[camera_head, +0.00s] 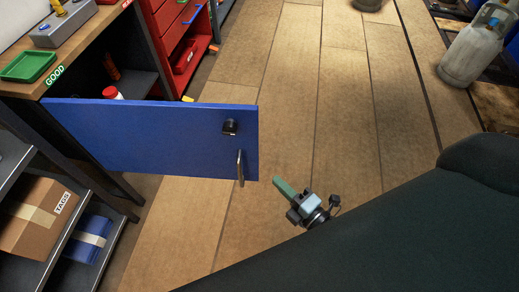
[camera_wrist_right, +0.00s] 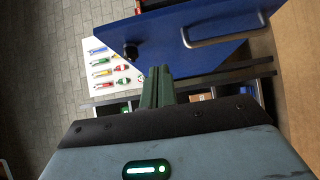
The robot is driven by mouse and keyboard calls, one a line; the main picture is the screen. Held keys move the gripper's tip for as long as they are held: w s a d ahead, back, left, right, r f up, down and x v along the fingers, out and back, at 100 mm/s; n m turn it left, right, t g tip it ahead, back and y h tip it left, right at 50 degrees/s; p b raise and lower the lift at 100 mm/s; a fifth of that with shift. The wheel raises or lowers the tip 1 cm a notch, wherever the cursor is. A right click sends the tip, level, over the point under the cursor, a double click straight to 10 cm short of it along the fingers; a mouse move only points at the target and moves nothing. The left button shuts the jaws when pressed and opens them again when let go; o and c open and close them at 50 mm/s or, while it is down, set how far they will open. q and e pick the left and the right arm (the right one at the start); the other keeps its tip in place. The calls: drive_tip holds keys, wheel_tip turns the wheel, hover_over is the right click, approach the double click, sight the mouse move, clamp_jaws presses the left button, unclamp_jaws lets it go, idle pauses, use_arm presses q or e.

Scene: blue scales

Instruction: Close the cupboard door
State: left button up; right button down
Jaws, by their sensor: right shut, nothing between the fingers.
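The blue cupboard door (camera_head: 150,138) stands open, sticking out to the right from the workbench in the head view. It carries a black lock (camera_head: 230,126) and a metal handle (camera_head: 240,168) near its free edge. My right gripper (camera_head: 281,186) is shut and empty, just right of the handle and apart from the door in the picture. In the right wrist view the shut fingers (camera_wrist_right: 158,72) point towards the blue door (camera_wrist_right: 195,32), with its handle (camera_wrist_right: 225,40) above right and the lock (camera_wrist_right: 130,52) above left. My left gripper is not in view.
The workbench (camera_head: 110,25) holds a green tray (camera_head: 28,65). The open cupboard holds a red-capped bottle (camera_head: 112,93). Shelves below hold a cardboard box (camera_head: 38,215) and a blue box (camera_head: 88,240). A red drawer cabinet (camera_head: 175,35) stands behind.

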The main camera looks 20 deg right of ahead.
approach(250, 140)
drive_tip(key=w+a, duration=0.2)
drive_tip(key=a, duration=0.2)
drive_tip(key=w, duration=0.1)
drive_tip(key=w+d+p, duration=0.1)
drive_tip(key=shift+w+d, duration=0.2)
drive_tip(key=shift+w, duration=0.15)
drive_tip(key=shift+w+d, duration=0.3)
drive_tip(key=shift+w, duration=0.15)
